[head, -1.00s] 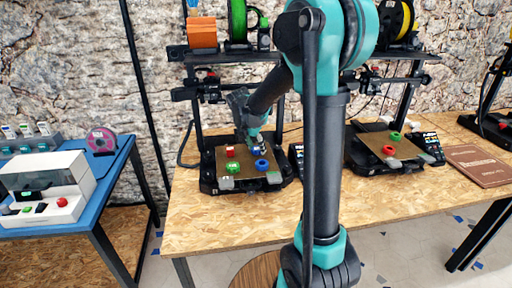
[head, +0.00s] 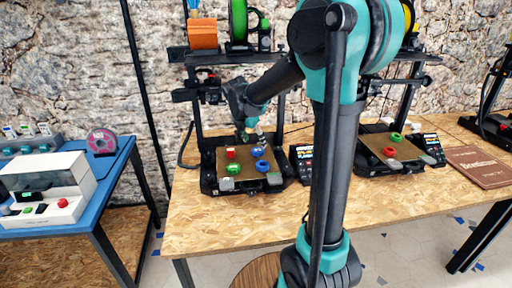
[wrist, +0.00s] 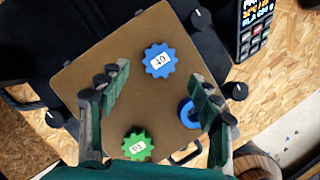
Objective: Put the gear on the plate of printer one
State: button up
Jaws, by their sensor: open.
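A blue gear with a white label (head: 257,152) lies flat on the brown plate (head: 247,174) of the left printer. It also shows in the wrist view (wrist: 160,60) near the plate's far edge. A green gear with a white label (head: 233,169) lies nearer the plate's front; it shows in the wrist view (wrist: 136,145) too. My gripper (head: 249,138) is above the plate's back part. In the wrist view my gripper (wrist: 161,78) is open and empty, its fingers either side of the blue gear's line and apart from it.
A blue ring (head: 262,166) and a red block (head: 231,154) share the left plate. The right printer's plate (head: 391,147) holds a green ring (head: 396,137) and a red piece (head: 389,152). A brown book (head: 480,165) lies on the table. The table's front is clear.

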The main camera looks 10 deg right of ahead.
jog(key=v, duration=0.7)
jog(key=shift+s, duration=0.1)
